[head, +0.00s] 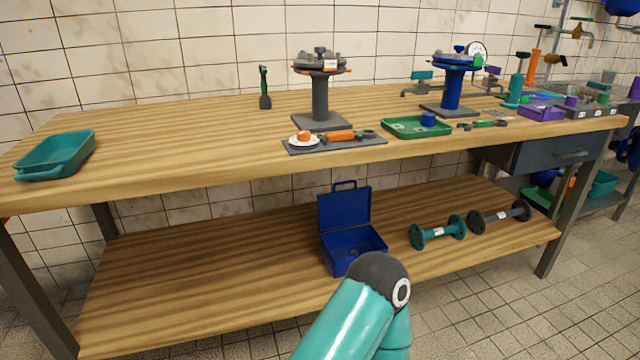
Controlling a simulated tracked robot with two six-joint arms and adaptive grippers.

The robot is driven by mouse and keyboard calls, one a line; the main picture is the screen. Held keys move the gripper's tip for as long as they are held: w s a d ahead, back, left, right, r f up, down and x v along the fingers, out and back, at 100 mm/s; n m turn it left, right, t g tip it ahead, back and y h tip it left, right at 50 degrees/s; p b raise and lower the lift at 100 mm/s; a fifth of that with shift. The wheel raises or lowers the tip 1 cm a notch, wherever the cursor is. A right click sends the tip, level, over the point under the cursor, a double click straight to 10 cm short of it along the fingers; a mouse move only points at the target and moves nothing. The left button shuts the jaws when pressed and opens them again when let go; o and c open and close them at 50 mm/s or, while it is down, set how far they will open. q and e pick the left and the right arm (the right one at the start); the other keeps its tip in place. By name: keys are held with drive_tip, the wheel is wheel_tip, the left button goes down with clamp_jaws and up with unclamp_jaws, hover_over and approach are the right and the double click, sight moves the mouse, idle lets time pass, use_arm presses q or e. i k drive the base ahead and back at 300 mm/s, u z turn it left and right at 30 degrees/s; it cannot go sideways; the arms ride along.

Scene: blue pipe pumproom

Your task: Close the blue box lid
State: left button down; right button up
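The blue box (352,246) stands on the lower wooden shelf of the workbench, near the shelf's middle. Its lid (344,208) is open and stands upright at the back, with a handle on its top edge. The inside of the box looks empty. A teal arm link of mine with a dark round joint rises from the bottom of the head view and covers the box's front right lower corner. Neither of my grippers shows in the head view. I cannot tell whether the arm touches the box.
A teal flanged pipe piece (437,232) and a dark one (499,216) lie right of the box. The shelf (200,275) is clear to its left. The bench top (200,150) overhangs the shelf and carries a teal tray (56,156), a green tray (416,128) and two pedestals.

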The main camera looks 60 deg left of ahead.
sight(350, 207)
drive_tip(key=z, duration=1.8)
drive_tip(key=i, duration=0.1)
drive_tip(key=u, duration=3.25)
drive_tip(key=i, duration=0.6)
drive_tip(key=z, duration=0.2)
drive_tip(key=k, duration=0.7)
drive_tip(key=u, duration=0.25)
drive_tip(key=i, duration=0.8)
drive_tip(key=z, duration=0.1)
